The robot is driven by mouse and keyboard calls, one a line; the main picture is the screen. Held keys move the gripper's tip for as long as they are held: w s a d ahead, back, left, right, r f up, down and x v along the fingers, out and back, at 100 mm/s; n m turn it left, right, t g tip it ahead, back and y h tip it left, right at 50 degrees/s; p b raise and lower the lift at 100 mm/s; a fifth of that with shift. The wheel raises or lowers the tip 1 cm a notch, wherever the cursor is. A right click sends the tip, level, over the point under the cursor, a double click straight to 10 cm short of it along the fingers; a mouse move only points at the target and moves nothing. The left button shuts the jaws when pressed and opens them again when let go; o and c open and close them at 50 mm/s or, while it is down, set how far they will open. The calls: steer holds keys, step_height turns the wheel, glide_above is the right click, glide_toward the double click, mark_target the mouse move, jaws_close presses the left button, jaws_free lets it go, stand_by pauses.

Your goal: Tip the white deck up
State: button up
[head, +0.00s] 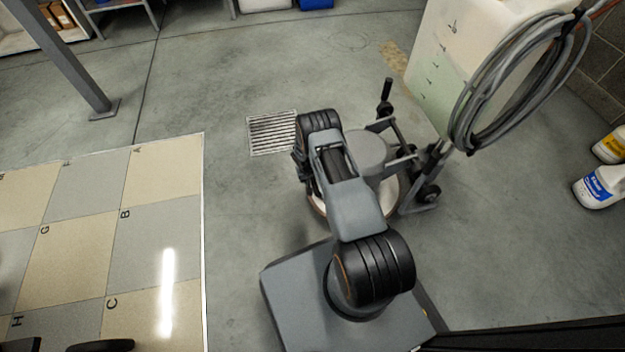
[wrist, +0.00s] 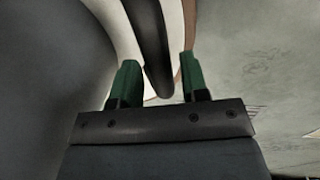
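The white deck belongs to a floor machine; its pale round edge (head: 403,192) shows in the head view, partly covered by my arm and the grey motor housing (head: 366,153). In the wrist view the white deck (wrist: 112,18) curves behind my fingers, with a brownish rim at right. My gripper (wrist: 157,82) is open, its two green fingertips apart. A dark rounded bar (wrist: 152,40) lies between the fingertips in the picture, with gaps visible beside it; I cannot tell whether it touches them. My gripper is hidden behind my arm in the head view.
The machine's wheeled frame (head: 424,185) stands beside a pale tank (head: 455,60) with coiled grey hose (head: 520,85). A floor grate (head: 271,133) lies at left, then lettered pads (head: 75,225). Jugs (head: 598,186) stand at far right. The floor between grate and pads is clear.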

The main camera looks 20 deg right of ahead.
jaws_close()
